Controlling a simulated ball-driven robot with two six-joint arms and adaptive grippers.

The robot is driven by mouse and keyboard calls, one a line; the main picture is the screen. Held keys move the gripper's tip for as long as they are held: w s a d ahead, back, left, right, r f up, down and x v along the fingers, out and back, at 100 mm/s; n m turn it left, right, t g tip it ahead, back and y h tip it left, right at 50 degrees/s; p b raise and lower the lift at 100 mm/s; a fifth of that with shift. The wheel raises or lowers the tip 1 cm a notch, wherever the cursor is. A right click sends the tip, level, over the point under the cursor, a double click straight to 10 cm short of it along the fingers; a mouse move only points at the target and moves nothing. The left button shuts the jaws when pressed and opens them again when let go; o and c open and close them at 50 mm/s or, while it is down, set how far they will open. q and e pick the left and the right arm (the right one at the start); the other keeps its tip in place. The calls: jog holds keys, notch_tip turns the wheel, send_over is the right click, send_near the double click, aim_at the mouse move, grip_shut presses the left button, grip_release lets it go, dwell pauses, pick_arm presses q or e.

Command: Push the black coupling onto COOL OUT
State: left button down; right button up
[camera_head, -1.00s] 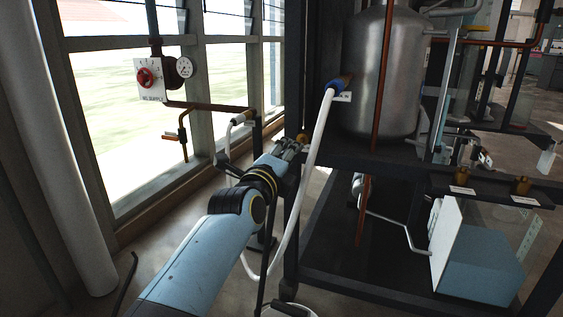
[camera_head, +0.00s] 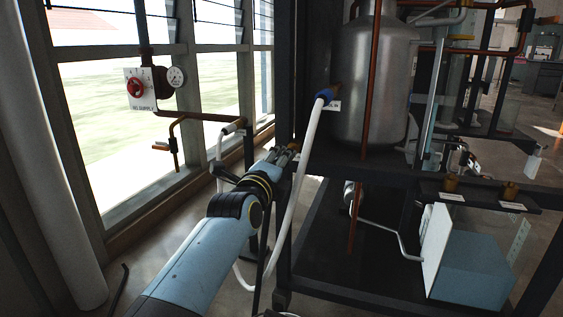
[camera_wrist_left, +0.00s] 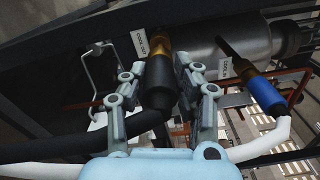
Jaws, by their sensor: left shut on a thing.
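My left gripper (camera_wrist_left: 160,88) is shut on the black coupling (camera_wrist_left: 158,84), which sits between its two fingers in the left wrist view. The coupling's front end meets the brass port (camera_wrist_left: 158,40) beside the COOL OUT label (camera_wrist_left: 140,43). They look roughly in line; I cannot tell whether the coupling is fully seated. In the head view my left gripper (camera_head: 287,153) is at the left edge of the rig's shelf, and the coupling is too small and covered to make out. My right gripper is not in view.
A blue coupling (camera_wrist_left: 266,95) with a white hose (camera_head: 302,180) sits on the neighbouring labelled port, close to the right finger. The steel vessel (camera_head: 372,85) stands on the dark shelf. A red-handled valve (camera_head: 135,87) and gauge (camera_head: 176,77) are by the windows at left.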

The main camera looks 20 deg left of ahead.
pick_arm(q)
jog(key=shift+w, duration=0.15)
jog(key=shift+w, duration=1.35)
jog(key=c, duration=0.9)
grip_release()
jog(key=shift+s, duration=0.15)
jog(key=s, duration=0.6)
jog(key=shift+s, duration=0.4)
